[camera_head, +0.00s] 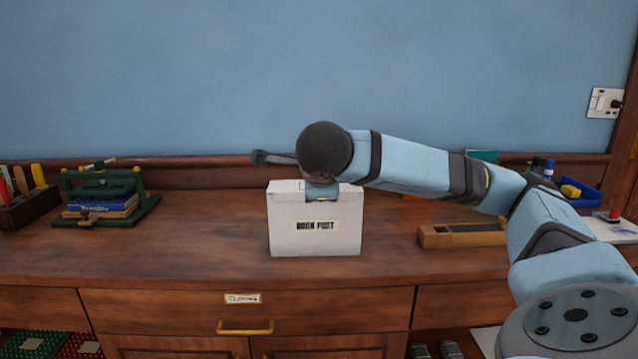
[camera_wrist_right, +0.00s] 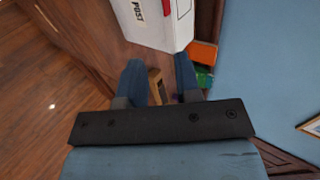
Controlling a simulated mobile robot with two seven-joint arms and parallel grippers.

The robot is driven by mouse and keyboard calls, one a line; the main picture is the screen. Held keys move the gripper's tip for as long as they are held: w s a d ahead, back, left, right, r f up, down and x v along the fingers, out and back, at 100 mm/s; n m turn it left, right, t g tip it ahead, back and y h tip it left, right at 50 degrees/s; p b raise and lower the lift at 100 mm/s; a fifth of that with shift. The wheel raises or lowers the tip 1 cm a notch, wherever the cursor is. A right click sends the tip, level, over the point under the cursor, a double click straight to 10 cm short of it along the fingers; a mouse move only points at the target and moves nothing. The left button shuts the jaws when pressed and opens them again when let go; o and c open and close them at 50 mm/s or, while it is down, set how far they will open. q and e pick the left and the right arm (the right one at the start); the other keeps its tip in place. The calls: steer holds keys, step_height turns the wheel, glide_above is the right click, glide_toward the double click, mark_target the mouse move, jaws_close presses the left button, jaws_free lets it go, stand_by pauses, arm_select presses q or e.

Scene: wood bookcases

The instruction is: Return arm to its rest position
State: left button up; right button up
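My right arm (camera_head: 415,168) comes in from the right in the head view and reaches over the desk. Its dark round wrist joint (camera_head: 325,150) appears in front of and above a white box (camera_head: 290,240) labelled "BOOK POST". In the wrist view my right gripper (camera_wrist_right: 157,68) has its two blue fingers spread apart with nothing held between them. The white box also shows in the wrist view (camera_wrist_right: 160,28), beyond the fingertips. The fingers are not clearly visible in the head view. My left gripper is out of view.
A wooden desk (camera_head: 200,225) spans the view. A green press (camera_head: 100,195) over books and a tool rack (camera_head: 28,205) stand left. A wooden tray (camera_head: 465,235) and a blue bin (camera_head: 575,195) lie right, close to my arm. The blue wall (camera_head: 200,80) stands behind.

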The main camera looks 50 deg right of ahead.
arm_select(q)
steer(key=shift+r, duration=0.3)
